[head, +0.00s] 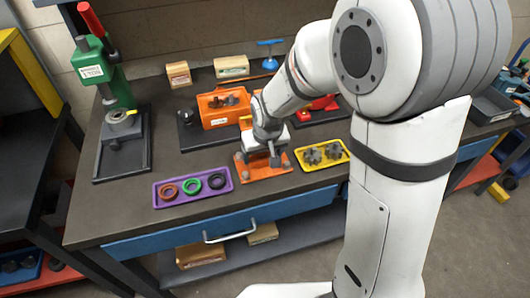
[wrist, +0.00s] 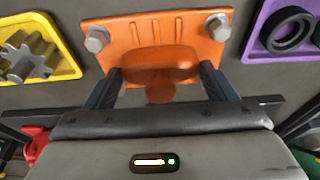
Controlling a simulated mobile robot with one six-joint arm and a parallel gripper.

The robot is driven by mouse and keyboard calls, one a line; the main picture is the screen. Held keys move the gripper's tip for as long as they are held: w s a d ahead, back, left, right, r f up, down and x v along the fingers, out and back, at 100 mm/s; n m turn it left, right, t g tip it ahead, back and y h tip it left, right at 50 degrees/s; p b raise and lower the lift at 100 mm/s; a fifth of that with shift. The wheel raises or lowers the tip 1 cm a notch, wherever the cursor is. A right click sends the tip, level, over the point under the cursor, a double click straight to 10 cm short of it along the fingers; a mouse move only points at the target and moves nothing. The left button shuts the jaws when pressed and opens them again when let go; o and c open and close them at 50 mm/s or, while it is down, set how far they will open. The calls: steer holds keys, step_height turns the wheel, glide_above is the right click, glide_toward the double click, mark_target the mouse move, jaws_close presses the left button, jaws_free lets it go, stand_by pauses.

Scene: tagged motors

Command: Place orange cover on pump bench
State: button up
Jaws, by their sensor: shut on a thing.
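The orange cover (head: 286,183) is a flat orange plate with grey bolts at its corners. In the head view it is at the front middle of the dark workbench (head: 135,200), between a purple tray and a yellow tray. In the wrist view the cover (wrist: 140,40) lies ahead of my gripper (wrist: 160,82), whose two fingers are closed on either side of its raised orange grip. In the head view my gripper (head: 274,160) is above the cover, partly hiding it. I cannot tell whether the cover touches the bench top. No label reading pump bench is legible.
An orange open housing (head: 213,117) with dark parts inside stands behind, with a red part (head: 328,102) to its right. The purple tray (head: 224,173) holds rings; the yellow tray (head: 340,158) holds gears. A green press (head: 112,70) stands left. Bench top is clear front left.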

steer(key=shift+w, duration=0.1)
steer(key=shift+f, duration=0.15)
steer(key=o, duration=1.7)
steer(key=shift+o, duration=0.2)
steer(key=shift+r, duration=0.65)
steer(key=s+a+v, duration=0.1)
steer(key=v, duration=1)
steer(key=s+d+m, duration=0.3)
steer(key=s+d, duration=1.1)
steer(key=shift+s+d+r+h, duration=0.25)
steer(key=shift+d+r+h, duration=0.1)
steer(key=shift+r+h, duration=0.05)
